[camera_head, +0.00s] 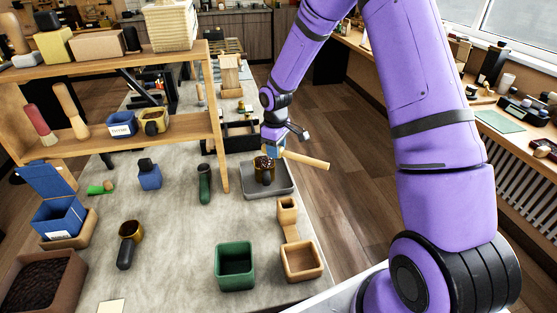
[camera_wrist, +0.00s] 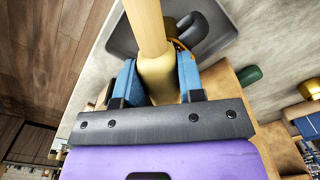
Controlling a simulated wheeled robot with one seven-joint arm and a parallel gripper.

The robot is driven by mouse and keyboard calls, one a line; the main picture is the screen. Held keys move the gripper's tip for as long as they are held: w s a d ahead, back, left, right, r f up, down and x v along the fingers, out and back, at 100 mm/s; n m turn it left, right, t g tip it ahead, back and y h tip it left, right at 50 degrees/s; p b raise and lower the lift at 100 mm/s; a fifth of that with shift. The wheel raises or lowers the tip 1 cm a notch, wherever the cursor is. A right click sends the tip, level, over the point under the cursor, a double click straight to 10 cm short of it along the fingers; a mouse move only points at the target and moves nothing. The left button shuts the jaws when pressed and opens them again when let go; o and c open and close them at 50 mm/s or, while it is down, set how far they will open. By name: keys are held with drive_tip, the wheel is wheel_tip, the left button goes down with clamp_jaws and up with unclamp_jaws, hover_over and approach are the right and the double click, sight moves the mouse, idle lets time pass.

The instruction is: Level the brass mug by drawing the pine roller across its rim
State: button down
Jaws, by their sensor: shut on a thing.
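My gripper (camera_head: 274,148) is shut on the pine roller (camera_head: 310,160), which sticks out to the right. In the wrist view, the blue fingers of my gripper (camera_wrist: 157,68) close around the roller's thicker part (camera_wrist: 148,25). The brass mug (camera_head: 264,176) stands upright in a grey tray (camera_head: 284,190), just below my gripper, with dark, speckled contents showing at its top. In the wrist view the roller hides most of the mug; its dark handle (camera_wrist: 198,34) shows to the right. I cannot tell whether the roller touches the rim.
A green bin (camera_head: 236,279) and a wooden bin (camera_head: 302,277) stand near the table's front edge. A wooden shelf (camera_head: 190,135) rises left of the tray. A dark green handled object (camera_head: 205,187) lies between. Another brass mug (camera_head: 131,231) is at left. Floor lies right of the table.

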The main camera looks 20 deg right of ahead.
drive_tip(key=s+a+n, duration=0.1)
drive_tip(key=s+n, duration=0.3)
drive_tip(key=n, duration=0.7)
drive_tip(key=s+a+r+n, duration=0.1)
drive_tip(key=s+a+n, duration=0.1)
drive_tip(key=n, duration=1)
drive_tip(key=shift+s, duration=0.85)
drive_tip(key=shift+f, duration=2.65)
drive_tip(key=shift+w+a, duration=0.65)
drive_tip(key=shift+a, duration=0.75)
drive_tip(key=shift+w+a, duration=0.6)
drive_tip(key=shift+a, duration=0.8)
drive_tip(key=shift+w+a, duration=0.65)
drive_tip(key=shift+a, duration=0.75)
